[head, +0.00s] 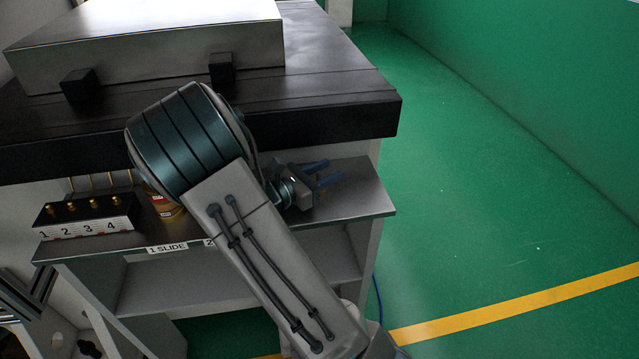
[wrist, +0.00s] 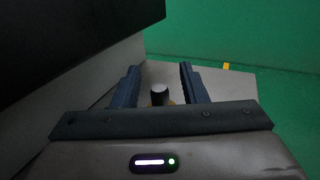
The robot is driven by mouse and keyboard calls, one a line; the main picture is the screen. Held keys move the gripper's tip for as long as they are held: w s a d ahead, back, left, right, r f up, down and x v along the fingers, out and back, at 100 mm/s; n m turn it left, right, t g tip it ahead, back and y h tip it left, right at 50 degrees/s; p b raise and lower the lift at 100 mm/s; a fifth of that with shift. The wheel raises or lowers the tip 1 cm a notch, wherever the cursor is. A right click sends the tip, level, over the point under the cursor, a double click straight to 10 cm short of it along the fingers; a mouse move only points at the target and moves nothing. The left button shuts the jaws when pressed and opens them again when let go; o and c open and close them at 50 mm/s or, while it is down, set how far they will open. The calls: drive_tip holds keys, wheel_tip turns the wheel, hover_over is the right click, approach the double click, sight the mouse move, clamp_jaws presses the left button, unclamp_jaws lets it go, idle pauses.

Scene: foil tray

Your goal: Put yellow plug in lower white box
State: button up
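My gripper (head: 322,173) is over the right end of the grey shelf, with its two blue fingers apart. In the wrist view the open fingers (wrist: 159,70) have a short dark cylinder with a pale top (wrist: 159,94) between or beyond them. A little yellow shows beside its lower part; it may be the yellow plug, but I cannot tell whether the fingers touch it. A white box marked 1 to 4 (head: 88,230), with a black top and several brass-coloured posts, sits on the shelf at left. I cannot tell whether it is the lower white box.
The shelf (head: 364,190) lies under a dark bench top (head: 330,110) bearing a large metal block (head: 150,45). A yellow-orange round item (head: 163,205) is partly hidden behind my arm. Open green floor (head: 480,200) lies to the right.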

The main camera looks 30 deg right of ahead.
clamp_jaws()
